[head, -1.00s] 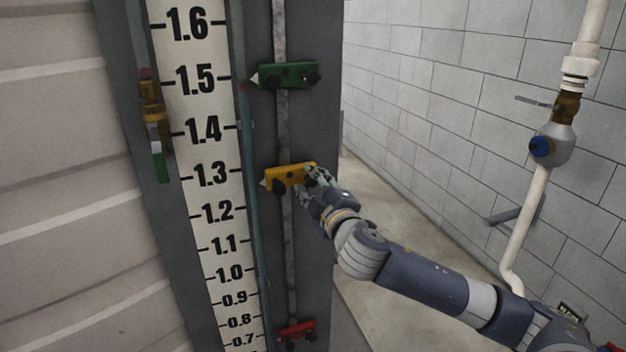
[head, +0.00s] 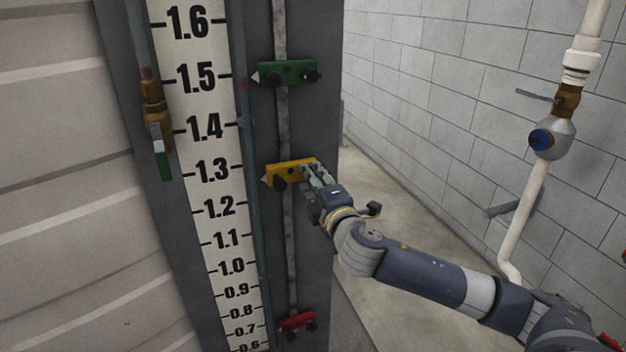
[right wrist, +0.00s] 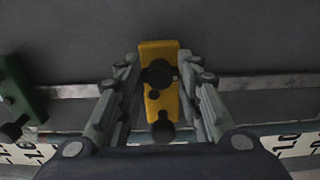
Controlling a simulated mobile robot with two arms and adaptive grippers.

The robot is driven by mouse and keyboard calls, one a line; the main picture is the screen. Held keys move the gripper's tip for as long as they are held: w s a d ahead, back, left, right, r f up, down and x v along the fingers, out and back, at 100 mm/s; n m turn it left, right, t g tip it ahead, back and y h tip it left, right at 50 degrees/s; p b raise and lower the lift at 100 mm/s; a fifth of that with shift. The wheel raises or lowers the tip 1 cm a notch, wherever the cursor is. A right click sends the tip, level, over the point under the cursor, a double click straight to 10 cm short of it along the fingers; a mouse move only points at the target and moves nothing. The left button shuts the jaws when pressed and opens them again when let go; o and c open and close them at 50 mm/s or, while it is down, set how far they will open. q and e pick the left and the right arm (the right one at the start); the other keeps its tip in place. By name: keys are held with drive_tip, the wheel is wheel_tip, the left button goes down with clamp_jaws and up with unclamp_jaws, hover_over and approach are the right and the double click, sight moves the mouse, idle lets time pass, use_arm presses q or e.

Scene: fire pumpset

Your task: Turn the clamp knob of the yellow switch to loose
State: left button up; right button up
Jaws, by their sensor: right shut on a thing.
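The yellow switch (head: 284,172) sits on the vertical rail of the grey gauge panel, near the 1.3 mark. A black knob (head: 280,184) hangs below its pointed left end. My right gripper (head: 312,168) covers its right end in the head view. In the right wrist view my right gripper (right wrist: 158,66) has one finger on each side of the yellow switch (right wrist: 158,101). It is shut on the switch's outer end. A round black knob (right wrist: 158,74) lies between the fingertips; whether they touch it I cannot tell. The pointer-end knob (right wrist: 163,129) is clear of the fingers. My left gripper is not in view.
A green switch (head: 287,73) sits above on the same rail and a red one (head: 297,322) below. The numbered scale (head: 205,130) stands to the left. A white pipe (head: 532,205) with a valve runs along the block wall at right.

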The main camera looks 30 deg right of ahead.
drive_tip(key=o, duration=1.1)
drive_tip(key=shift+c, duration=0.2)
drive_tip(key=v, duration=1.2)
drive_tip(key=shift+a, duration=0.1)
